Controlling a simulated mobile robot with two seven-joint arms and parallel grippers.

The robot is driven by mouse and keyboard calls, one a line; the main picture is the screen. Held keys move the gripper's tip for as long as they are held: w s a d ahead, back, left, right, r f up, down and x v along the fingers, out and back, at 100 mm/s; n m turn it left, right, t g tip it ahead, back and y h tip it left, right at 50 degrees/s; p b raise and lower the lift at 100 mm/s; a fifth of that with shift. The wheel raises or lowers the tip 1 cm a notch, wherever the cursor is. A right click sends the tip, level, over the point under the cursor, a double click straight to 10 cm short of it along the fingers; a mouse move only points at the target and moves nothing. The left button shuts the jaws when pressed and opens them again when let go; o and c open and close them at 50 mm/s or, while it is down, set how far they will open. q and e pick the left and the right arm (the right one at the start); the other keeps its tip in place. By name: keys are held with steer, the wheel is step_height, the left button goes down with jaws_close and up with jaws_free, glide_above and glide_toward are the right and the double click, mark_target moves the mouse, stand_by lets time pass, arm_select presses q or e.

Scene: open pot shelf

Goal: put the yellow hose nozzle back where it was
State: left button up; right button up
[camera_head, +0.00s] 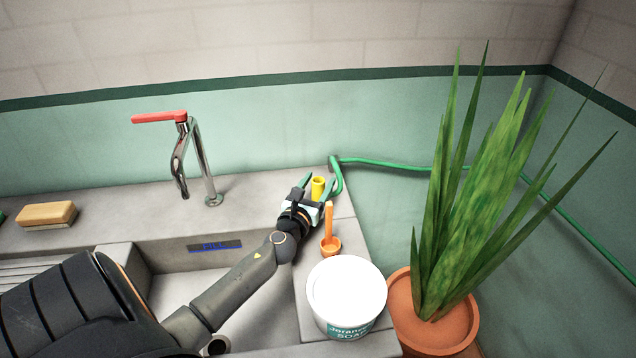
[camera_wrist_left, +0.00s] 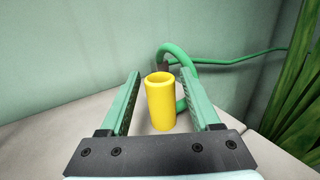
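The yellow hose nozzle (camera_head: 318,188) stands upright on the grey sink counter at its back right corner. In the left wrist view the nozzle (camera_wrist_left: 160,105) shows as a yellow tube with an open top, ahead of the palm. My left gripper (camera_head: 316,180) is open, with one green finger on each side of the nozzle and a visible gap on both sides. The green hose (camera_head: 400,163) loops down just behind the nozzle; it also shows in the left wrist view (camera_wrist_left: 178,52). Whether hose and nozzle are joined is hidden. My right gripper is in neither view.
An orange scoop (camera_head: 330,243) and a white soap tub (camera_head: 346,292) stand right of my left gripper. A potted plant (camera_head: 433,325) is farther right. A tap (camera_head: 200,160), the sink basin and a sponge (camera_head: 47,214) lie left.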

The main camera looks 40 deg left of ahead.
arm_select(q)
steer(key=shift+r, duration=0.2)
steer(key=v, duration=1)
steer(key=shift+s+d+f, duration=0.15)
steer(key=shift+s, duration=0.05)
steer(key=shift+v, duration=0.8)
